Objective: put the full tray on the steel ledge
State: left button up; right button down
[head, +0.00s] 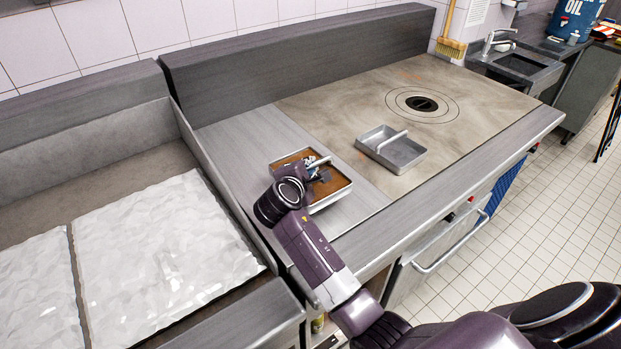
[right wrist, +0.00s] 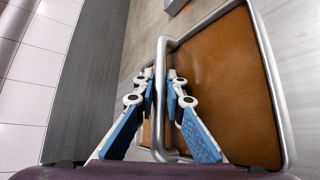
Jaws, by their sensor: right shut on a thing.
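The full tray (head: 338,194) is a metal tray filled with a flat brown content, with a bar handle across it. It is at the steel ledge (head: 237,135), the grey strip left of the cooking plate; whether it rests there or hangs just above, I cannot tell. My right gripper (head: 314,170) is over the tray and shut on its handle. In the right wrist view the blue-padded fingers (right wrist: 164,85) close around the handle bar (right wrist: 160,62), with the brown content (right wrist: 228,85) beside them. My left gripper is not in view.
An empty metal tray (head: 402,154) with a handle stands on the brown cooking plate (head: 470,100), near a round ring cover (head: 422,103). A sunken basin with white crumpled slabs (head: 160,245) lies left of the ledge. A sink (head: 520,64) is at the back right.

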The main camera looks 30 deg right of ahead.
notch_tip(320, 180, down, 4)
jog(key=shift+f, duration=0.3)
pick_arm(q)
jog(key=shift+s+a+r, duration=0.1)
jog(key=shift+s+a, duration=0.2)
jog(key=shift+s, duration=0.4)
pick_arm(e)
jog(key=shift+f, duration=0.15)
jog(key=c, duration=2.1)
grip_release()
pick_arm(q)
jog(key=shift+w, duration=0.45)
pick_arm(e)
jog(key=shift+o, duration=0.6)
